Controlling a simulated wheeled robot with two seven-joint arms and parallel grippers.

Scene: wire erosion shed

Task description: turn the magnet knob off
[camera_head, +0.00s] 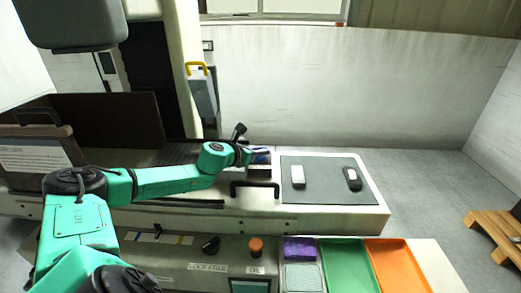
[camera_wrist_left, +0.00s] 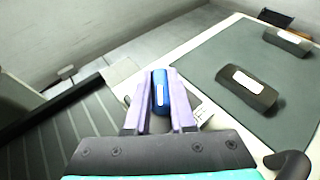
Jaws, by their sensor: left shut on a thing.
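The magnet knob is the blue piece with a white mark (camera_wrist_left: 160,90) between my fingers in the left wrist view. My left gripper (camera_wrist_left: 161,98) has its two purple fingers closed on either side of it, and it fills the gap between them. In the head view my left gripper (camera_head: 259,154) is at the left of the grey mat, over a small dark block (camera_head: 259,170). The knob's lower part and its base are mostly hidden by the fingers. My right gripper is not in view.
A black handle (camera_head: 254,186) stands in front. Nearer are a black knob (camera_head: 210,245), an orange knob (camera_head: 256,246) and coloured trays.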

